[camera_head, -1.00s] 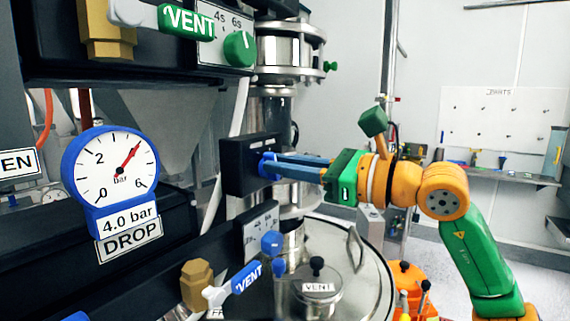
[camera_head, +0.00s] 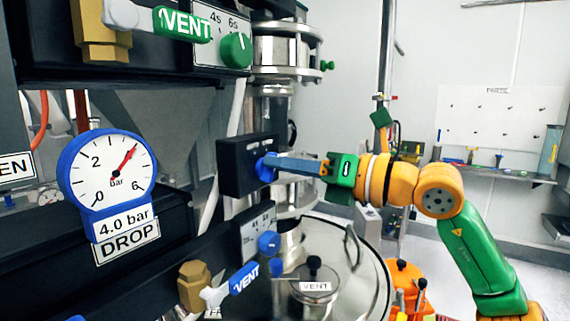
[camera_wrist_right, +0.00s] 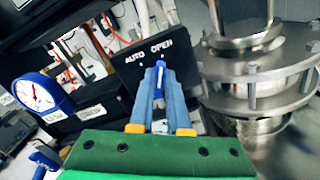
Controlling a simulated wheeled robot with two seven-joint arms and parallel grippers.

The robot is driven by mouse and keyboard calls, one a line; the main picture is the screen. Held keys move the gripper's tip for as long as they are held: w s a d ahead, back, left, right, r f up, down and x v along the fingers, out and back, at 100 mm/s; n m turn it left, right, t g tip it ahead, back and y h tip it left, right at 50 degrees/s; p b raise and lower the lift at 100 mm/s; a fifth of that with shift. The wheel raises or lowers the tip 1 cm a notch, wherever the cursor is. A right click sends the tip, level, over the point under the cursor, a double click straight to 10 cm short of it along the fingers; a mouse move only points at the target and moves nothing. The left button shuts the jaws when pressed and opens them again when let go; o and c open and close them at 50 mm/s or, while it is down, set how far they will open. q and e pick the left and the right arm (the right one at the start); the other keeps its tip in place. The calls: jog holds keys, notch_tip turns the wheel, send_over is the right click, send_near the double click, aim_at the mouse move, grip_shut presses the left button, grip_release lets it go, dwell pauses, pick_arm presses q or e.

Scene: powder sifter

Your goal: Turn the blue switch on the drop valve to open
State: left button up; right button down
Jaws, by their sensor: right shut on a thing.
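The black drop valve box (camera_head: 236,166) stands mid-picture in the head view, with the blue switch (camera_head: 265,168) on its right face. My right gripper (camera_head: 275,168) reaches in from the right, shut on the switch, its long blue fingers pointing left. In the right wrist view, the box face (camera_wrist_right: 139,66) carries the words AUTO and OPEN. The blue switch (camera_wrist_right: 159,79) sits between the fingertips (camera_wrist_right: 159,84), and its upper end points toward OPEN. The fingers hide part of the switch. My left gripper is not in view.
A blue gauge (camera_head: 107,175) over a DROP label stands at the left. A steel lidded vessel (camera_head: 340,262) is below my right arm. A parts shelf (camera_head: 490,172) is far right.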

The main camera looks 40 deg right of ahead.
jog(key=shift+m, duration=0.3)
dwell(0.4)
jog(key=c, duration=0.9)
grip_release()
jog(key=shift+w+a, duration=0.1)
jog(key=shift+w, duration=0.05)
jog(key=b+v, duration=0.4)
jog(key=v, duration=0.3)
